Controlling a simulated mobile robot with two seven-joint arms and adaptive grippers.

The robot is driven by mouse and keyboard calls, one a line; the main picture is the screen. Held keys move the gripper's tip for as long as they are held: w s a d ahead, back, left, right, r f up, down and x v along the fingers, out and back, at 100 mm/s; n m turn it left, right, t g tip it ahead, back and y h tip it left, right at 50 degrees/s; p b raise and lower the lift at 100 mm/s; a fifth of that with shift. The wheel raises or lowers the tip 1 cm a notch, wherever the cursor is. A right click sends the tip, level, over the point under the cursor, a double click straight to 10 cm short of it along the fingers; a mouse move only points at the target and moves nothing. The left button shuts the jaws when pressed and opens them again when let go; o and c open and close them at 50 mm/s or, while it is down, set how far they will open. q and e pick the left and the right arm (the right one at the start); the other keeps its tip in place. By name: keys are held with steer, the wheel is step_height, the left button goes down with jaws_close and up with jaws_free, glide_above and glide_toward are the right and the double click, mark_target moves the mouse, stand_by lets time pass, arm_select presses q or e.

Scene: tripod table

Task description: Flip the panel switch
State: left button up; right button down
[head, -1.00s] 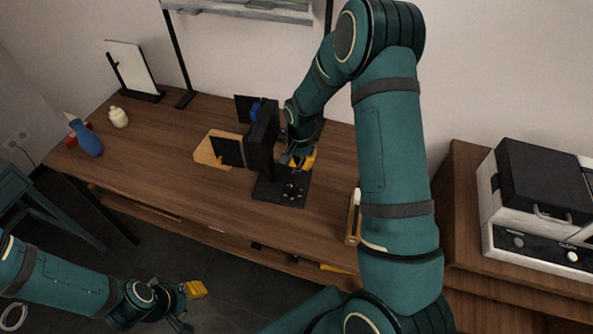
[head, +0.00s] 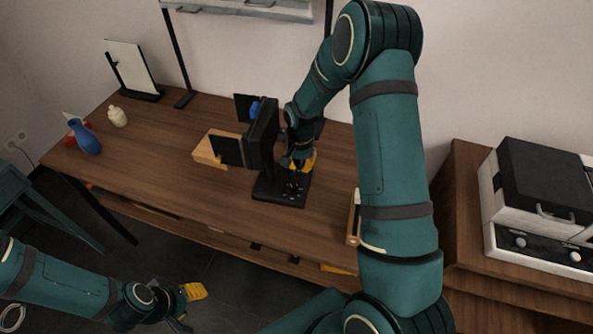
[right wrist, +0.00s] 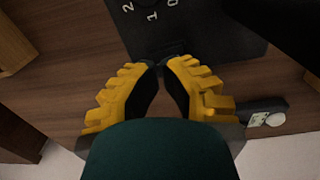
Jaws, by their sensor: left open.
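A black device stands near the middle of the table, with an upright dark panel (head: 263,135) and a flat black base (head: 266,190) that carries white marks. In the right wrist view the black plate (right wrist: 185,30) shows the digits 2, 1 and 0. I cannot make out the switch itself. My right gripper (head: 302,166) is low over the base, right of the upright panel. My left gripper (head: 194,309) is open and empty, off the table's front edge at lower left.
A blue vase (head: 86,139) and a white bottle (head: 117,117) stand at the table's left. A wooden holder (head: 353,219) is near the right front. A black-and-white machine (head: 540,185) stands on the right cabinet. The left-front tabletop (head: 160,165) is clear.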

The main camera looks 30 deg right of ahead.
mark_target(300, 171)
steer(key=shift+f+b, duration=0.75)
steer(key=shift+f, duration=0.3)
stand_by(0.4)
steer(key=shift+r, duration=0.1)
steer(key=shift+r+p, duration=2.35)
steer(key=shift+r, duration=1.15)
